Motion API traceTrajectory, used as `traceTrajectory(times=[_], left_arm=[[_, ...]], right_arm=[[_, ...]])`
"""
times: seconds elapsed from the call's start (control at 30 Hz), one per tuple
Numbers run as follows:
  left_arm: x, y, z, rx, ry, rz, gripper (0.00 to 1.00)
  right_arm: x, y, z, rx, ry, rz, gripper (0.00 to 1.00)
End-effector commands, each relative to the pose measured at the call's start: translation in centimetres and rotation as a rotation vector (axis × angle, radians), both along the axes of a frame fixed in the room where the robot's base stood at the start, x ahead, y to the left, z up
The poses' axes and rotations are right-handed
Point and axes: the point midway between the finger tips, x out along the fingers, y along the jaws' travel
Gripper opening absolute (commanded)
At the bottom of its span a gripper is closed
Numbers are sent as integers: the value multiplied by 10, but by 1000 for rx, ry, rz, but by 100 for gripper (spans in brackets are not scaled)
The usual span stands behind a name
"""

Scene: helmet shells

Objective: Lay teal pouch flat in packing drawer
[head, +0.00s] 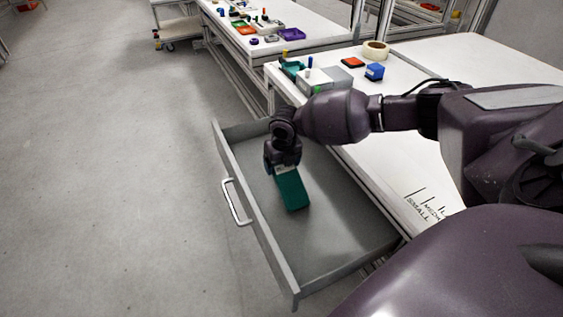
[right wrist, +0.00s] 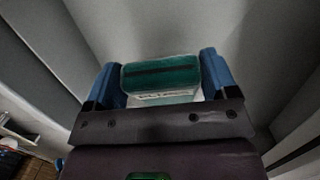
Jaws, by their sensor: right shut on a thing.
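The teal pouch (head: 291,191) hangs below my right gripper (head: 284,170), over the floor of the open packing drawer (head: 254,217). In the right wrist view the teal pouch (right wrist: 160,74) is between the two blue fingers of my right gripper (right wrist: 163,85), which is shut on it. A pale label with partly hidden lettering shows on the pouch. The pouch looks tilted; I cannot tell whether its lower end touches the drawer floor. The drawer is otherwise empty where I can see it. My left gripper is not in view.
The drawer handle (head: 236,202) faces the clear grey floor at left. Another table (head: 285,20) stands behind.

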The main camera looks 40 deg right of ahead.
Motion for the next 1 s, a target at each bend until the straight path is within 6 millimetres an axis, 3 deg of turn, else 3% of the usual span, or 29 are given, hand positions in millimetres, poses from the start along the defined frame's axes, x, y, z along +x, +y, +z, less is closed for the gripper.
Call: traceTrajectory(times=[0.07,0.1,0.2,0.57,1.0], left_arm=[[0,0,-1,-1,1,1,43],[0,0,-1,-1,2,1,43],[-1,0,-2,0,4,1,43],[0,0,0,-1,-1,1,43],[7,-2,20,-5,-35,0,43]], right_arm=[[0,0,0,0,0,0,42],[0,0,0,0,0,0,84],[0,0,0,0,0,0,99],[0,0,9,-1,-3,0,100],[-9,2,85,-1,-7,0,100]])
